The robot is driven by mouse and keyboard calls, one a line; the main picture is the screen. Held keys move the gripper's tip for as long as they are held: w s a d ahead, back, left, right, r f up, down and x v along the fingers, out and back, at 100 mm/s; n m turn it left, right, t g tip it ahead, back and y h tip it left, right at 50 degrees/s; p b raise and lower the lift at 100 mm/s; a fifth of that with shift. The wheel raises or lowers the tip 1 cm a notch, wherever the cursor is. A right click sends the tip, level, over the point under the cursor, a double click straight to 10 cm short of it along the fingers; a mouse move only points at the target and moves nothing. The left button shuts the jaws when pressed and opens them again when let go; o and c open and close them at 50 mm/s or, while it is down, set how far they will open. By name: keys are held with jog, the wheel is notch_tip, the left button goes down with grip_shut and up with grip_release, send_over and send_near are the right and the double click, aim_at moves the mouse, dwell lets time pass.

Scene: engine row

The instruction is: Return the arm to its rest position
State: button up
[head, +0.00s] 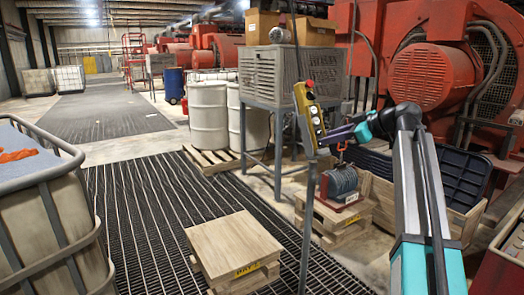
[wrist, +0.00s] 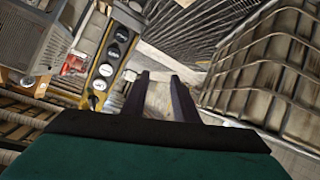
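My arm rises at the right of the head view and bends at the elbow, with its forearm reaching left. My gripper (head: 328,139) ends close beside the yellow control pendant (head: 308,113) on its thin pole. In the wrist view my gripper (wrist: 160,82) shows two dark fingers spread apart, with nothing visible between them. The pendant also shows there (wrist: 110,62), left of the fingers, with a column of round dials or buttons on its face. I cannot tell whether gripper and pendant touch.
A wooden block on a pallet (head: 234,248) stands on the floor grating. A caged tank (head: 45,215) is at left. Behind the pendant are a grey slatted unit (head: 280,75), white drums (head: 208,115) and red engines (head: 430,75). A winch (head: 339,185) sits on a crate below my forearm.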

jog(key=s+a+f+m+g+p, duration=0.15)
jog(key=a+f, duration=0.25)
jog(key=f, duration=1.2)
jog(key=w+a+f+g, duration=0.1)
jog(key=a+f+g, duration=0.2)
jog(key=f, duration=1.2)
jog(key=s+a+f+m+g+h+p, duration=0.15)
jog(key=s+f, duration=0.25)
jog(key=f, duration=0.4)
jog(key=s+a+f+g, duration=0.1)
jog(key=s+a+f, duration=0.1)
jog(key=s+f, duration=0.45)
jog(key=s+a+f+g, duration=0.1)
jog(key=s+a+f, duration=0.15)
jog(key=f, duration=0.75)
jog(key=s+f+m+g+h+p, duration=0.1)
jog(key=s+f+m+g, duration=0.1)
jog(key=s+f, duration=0.85)
jog(key=s+f+m+g+h+p, duration=0.1)
jog(key=s+f+g+h, duration=0.1)
jog(key=s+f, duration=0.9)
jog(key=s+d+m+g+h, duration=0.1)
jog(key=s+d+m+h, duration=0.1)
jog(key=s, duration=0.8)
jog(key=s+d+f+m+g+h, duration=0.1)
jog(key=s+d+m, duration=0.3)
jog(key=s, duration=0.6)
jog(key=shift+d+h, duration=0.45)
jog(key=shift+h, duration=0.2)
